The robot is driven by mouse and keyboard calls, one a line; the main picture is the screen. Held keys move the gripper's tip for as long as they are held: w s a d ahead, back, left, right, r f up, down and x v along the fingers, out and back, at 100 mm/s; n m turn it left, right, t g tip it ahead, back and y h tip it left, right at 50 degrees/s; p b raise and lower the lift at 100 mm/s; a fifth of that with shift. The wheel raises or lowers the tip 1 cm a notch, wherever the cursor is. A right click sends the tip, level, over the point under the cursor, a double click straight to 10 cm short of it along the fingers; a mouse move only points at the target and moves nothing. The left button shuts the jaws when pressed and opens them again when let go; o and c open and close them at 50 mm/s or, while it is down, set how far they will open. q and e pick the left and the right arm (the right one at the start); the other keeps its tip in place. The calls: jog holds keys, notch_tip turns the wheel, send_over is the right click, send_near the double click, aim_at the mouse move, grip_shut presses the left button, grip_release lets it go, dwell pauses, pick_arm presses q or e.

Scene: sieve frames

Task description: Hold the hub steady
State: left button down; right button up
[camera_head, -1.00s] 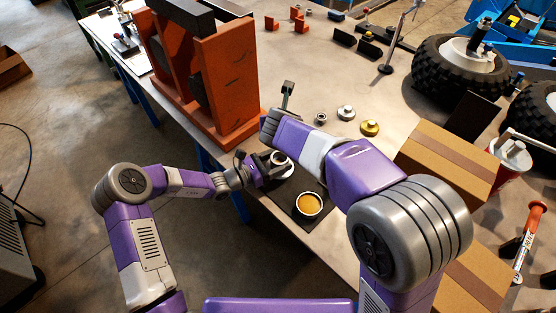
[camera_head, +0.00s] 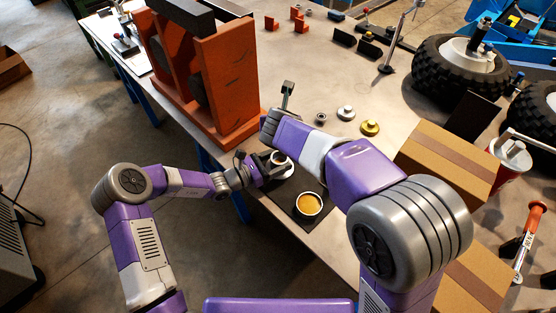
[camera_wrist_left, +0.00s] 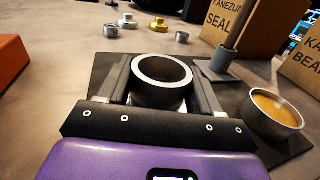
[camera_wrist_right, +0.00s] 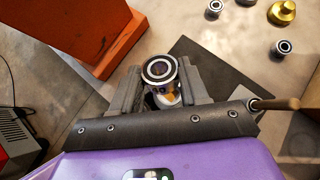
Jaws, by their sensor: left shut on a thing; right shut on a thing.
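The hub (camera_wrist_left: 148,95), a dark short cylinder with a bright metal rim, stands at the dark mat. My left gripper (camera_wrist_left: 160,92) is shut on it, one finger on each side. In the head view the hub's pale top (camera_head: 279,157) shows at the tip of my left gripper (camera_head: 268,166). My right gripper (camera_wrist_right: 158,85) is shut on a small ring (camera_wrist_right: 158,69) that looks like a bearing. Whether the ring touches the hub, I cannot tell.
A cup of amber paste (camera_head: 309,204) stands on the dark mat (camera_head: 285,205). An orange press frame (camera_head: 228,90) is to the left. Small metal parts, including a gold one (camera_head: 370,128), and cardboard boxes (camera_head: 445,160) are to the right.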

pick_arm(q)
jog(key=shift+c, duration=0.5)
grip_release()
jog(key=v, duration=1.2)
